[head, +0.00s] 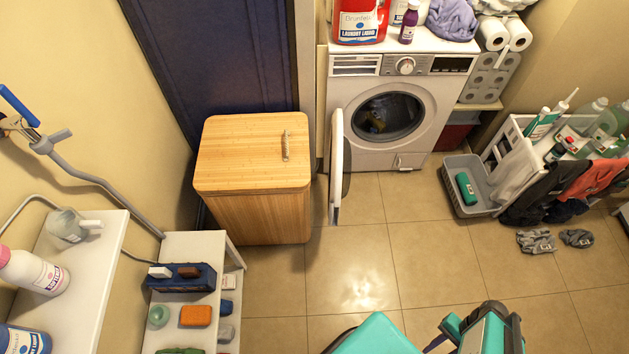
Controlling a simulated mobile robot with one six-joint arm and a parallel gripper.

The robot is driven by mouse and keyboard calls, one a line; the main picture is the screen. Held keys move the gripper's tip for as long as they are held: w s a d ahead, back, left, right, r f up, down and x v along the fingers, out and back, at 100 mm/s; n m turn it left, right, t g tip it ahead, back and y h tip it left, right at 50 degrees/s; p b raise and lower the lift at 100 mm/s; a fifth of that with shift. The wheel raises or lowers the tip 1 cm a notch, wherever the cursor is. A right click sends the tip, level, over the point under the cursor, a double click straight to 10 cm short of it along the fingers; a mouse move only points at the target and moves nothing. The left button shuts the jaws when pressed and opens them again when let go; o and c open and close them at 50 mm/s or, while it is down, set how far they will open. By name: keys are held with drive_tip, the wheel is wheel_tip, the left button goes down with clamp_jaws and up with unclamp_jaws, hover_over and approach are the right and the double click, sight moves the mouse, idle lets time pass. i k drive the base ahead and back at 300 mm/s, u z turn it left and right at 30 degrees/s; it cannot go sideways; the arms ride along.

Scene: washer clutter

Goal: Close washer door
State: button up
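The white washer (443,98) stands against the back wall, with its round drum opening (388,116) uncovered. Some dark and yellowish-green contents show dimly inside the drum. The washer door (337,165) is wide open. It is hinged at the left of the opening, sticks out towards me and is seen nearly edge-on. Teal and dark parts of my own arm show at the bottom edge, well apart from the door. My gripper's fingers cannot be made out in this view.
A wooden hamper (253,160) stands close left of the door. A grey basket (463,188) sits on the floor to the right, near a white rack (497,150) with hanging clothes. The tiled floor before the washer is clear.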

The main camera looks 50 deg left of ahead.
sight(335, 168)
drive_tip(key=z, duration=0.6)
drive_tip(key=k, duration=0.2)
drive_tip(key=u, duration=2.3)
drive_tip(key=i, duration=1)
drive_tip(key=u, duration=0.1)
drive_tip(key=k, duration=0.4)
